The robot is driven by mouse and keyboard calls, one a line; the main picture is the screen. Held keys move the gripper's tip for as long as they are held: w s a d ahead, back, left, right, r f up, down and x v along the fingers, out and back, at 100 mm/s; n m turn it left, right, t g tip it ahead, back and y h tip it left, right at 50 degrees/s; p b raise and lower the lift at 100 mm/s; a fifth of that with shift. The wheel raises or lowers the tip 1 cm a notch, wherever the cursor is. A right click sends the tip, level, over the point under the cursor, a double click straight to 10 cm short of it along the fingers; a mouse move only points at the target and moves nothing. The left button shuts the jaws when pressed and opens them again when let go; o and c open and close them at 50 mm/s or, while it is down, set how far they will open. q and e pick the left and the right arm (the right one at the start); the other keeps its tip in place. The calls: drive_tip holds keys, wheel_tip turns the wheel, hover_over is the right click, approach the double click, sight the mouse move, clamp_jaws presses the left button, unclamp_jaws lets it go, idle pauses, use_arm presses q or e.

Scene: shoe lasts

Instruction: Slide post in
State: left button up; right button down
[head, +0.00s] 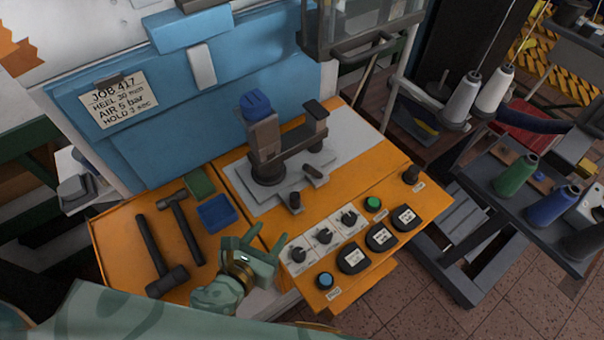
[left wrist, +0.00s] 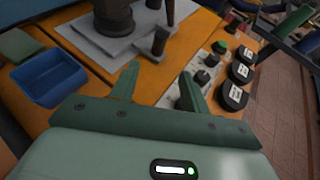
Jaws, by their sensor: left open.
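An upright brown post (head: 265,137) with a blue cap (head: 256,103) stands on a round dark base on a grey plate (head: 240,190). A brown arm joins it to a dark-topped upright (head: 317,120) on its right. A short dark peg (head: 295,201) stands at the plate's front edge; it also shows in the left wrist view (left wrist: 158,42). I cannot tell which upright the task calls the post. My left gripper (head: 261,243) is open and empty, in front of the peg and apart from it. Its fingers (left wrist: 158,76) show in the left wrist view. My right gripper is not in view.
The orange bench holds two hammers (head: 158,256), a blue tray (head: 217,212) and a green pad (head: 199,184) on the left. Knobs (head: 323,236) and buttons (head: 374,204) sit right of my gripper. A blue panel (head: 190,110) rises behind. Thread spools (head: 515,175) stand at right.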

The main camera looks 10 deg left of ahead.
use_arm(q)
drive_tip(key=shift+w+d+f, duration=0.1)
drive_tip(key=shift+w+f, duration=0.1)
drive_tip(key=shift+w, duration=0.8)
approach(298, 194)
drive_tip(key=f, duration=0.1)
drive_tip(key=w+f+b, duration=0.1)
drive_tip(key=shift+w+f, duration=0.15)
drive_tip(key=shift+f, duration=0.15)
drive_tip(key=b+x, duration=0.1)
drive_tip(key=x, duration=0.7)
drive_tip(key=shift+w+f+b, duration=0.15)
drive_tip(key=shift+w+b, duration=0.25)
drive_tip(key=shift+w+d+f, duration=0.15)
drive_tip(key=shift+w, duration=0.35)
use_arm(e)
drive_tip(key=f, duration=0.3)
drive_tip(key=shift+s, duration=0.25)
use_arm(q)
clamp_jaws()
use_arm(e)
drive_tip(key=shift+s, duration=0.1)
